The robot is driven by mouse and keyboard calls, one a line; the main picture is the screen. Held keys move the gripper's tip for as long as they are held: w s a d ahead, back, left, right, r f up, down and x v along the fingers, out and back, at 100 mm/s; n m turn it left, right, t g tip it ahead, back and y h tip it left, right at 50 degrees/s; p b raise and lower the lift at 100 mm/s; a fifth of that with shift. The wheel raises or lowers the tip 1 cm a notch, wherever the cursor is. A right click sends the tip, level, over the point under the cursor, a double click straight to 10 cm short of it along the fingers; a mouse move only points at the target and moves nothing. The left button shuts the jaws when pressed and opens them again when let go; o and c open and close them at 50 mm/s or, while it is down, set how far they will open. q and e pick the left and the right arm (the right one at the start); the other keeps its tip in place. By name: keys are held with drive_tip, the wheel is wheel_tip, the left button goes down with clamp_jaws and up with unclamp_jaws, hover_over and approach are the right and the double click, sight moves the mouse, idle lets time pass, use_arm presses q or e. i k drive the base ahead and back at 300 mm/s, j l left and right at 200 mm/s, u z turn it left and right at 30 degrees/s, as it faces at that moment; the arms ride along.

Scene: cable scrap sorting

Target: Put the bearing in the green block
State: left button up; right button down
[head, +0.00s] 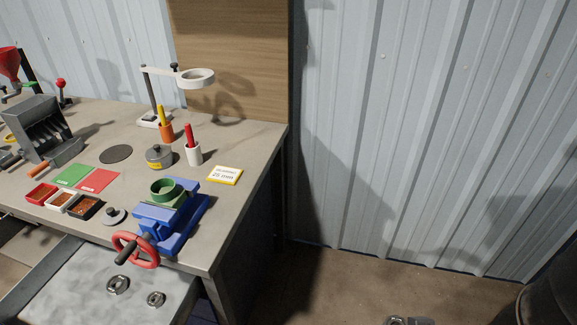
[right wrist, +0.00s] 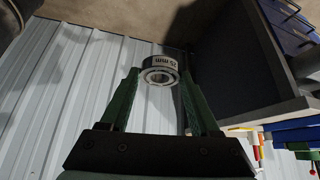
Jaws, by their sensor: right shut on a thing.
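A bearing (right wrist: 160,71) with a "25 mm" mark on its rim is held between the green fingers of my right gripper (right wrist: 158,78) in the right wrist view. It is off the table, in the air. The green block (head: 165,190), with a round opening on top, sits in the blue vise (head: 170,217) near the bench's front right corner in the head view. Small metal parts at the bottom edge of the head view are cut off, and I cannot tell if they belong to my right gripper. My left gripper is not in view.
Two more bearings, one (head: 118,284) and another (head: 155,298), lie on a grey tray (head: 60,290). The vise's red handwheel (head: 136,250) sticks out over the tray. A yellow-edged card (head: 224,174) reads "25 mm". A magnifier stand (head: 155,100) stands behind. Right of the bench is open floor.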

sight(165, 194)
drive_tip(key=i+l, duration=0.1)
drive_tip(key=i, duration=0.3)
drive_tip(key=i+l+z, duration=0.1)
drive_tip(key=i, duration=0.3)
